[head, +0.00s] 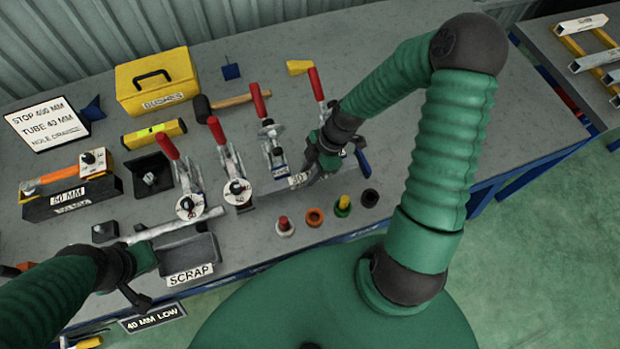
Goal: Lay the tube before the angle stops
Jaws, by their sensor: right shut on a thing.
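A pale metal tube (172,228) lies slanted on the bench at the left, behind the scrap tray. Several red-handled toggle clamps (232,175) stand in a row mid-bench. I cannot clearly tell which parts are the angle stops.
The scrap tray (188,258) sits at the front edge. Several coloured bushes (315,216) stand at the front right. A yellow box (156,82), a mallet (235,101), a sign (46,122) and a black 50 MM block (70,198) occupy the back and left.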

